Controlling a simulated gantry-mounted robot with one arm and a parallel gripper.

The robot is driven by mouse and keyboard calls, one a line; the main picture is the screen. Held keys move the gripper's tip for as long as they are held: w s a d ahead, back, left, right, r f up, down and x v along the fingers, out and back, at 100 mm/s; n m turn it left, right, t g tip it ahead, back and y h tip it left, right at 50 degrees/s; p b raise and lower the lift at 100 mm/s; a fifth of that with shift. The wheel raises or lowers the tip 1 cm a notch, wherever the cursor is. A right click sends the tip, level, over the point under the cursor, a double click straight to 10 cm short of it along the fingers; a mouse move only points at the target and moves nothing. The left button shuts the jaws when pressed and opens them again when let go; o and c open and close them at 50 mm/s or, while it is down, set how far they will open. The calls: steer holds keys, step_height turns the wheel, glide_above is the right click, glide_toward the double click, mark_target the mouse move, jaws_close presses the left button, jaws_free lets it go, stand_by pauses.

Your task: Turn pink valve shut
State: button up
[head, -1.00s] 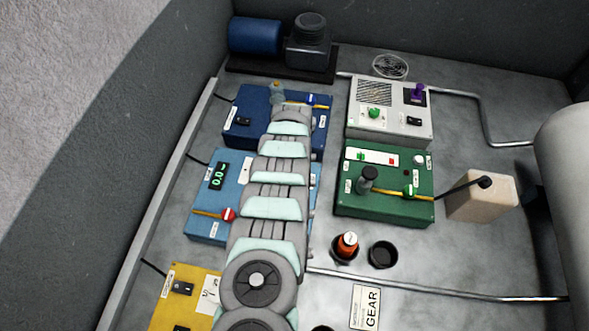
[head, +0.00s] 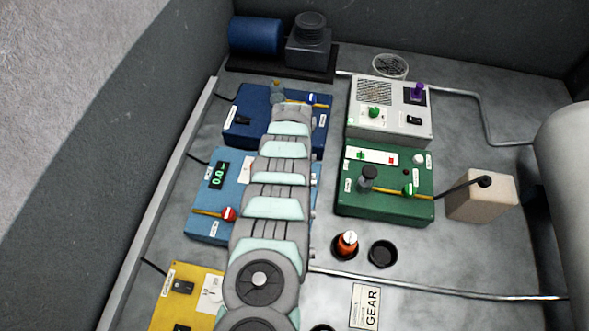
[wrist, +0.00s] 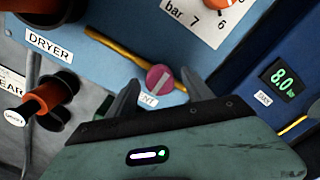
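The stripe stands near upright, slightly tilted, at an angle to the pipe. My gripper (wrist: 162,88) is open, with one dark finger on each side of the knob. Whether the fingers touch it cannot be told. A label below the knob is partly covered by my gripper. In the head view my arm hides the gripper and the pink valve.
A dark blue panel with an 8.0 display (wrist: 282,79) lies to the right in the wrist view. The head view shows a red valve (head: 228,214), a green box (head: 385,210) and a white box (head: 390,125).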

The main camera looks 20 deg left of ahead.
step_height(320, 180, up, 11)
steer(key=shift+p, duration=0.45)
stand_by(0.6)
steer(key=shift+f, duration=0.15)
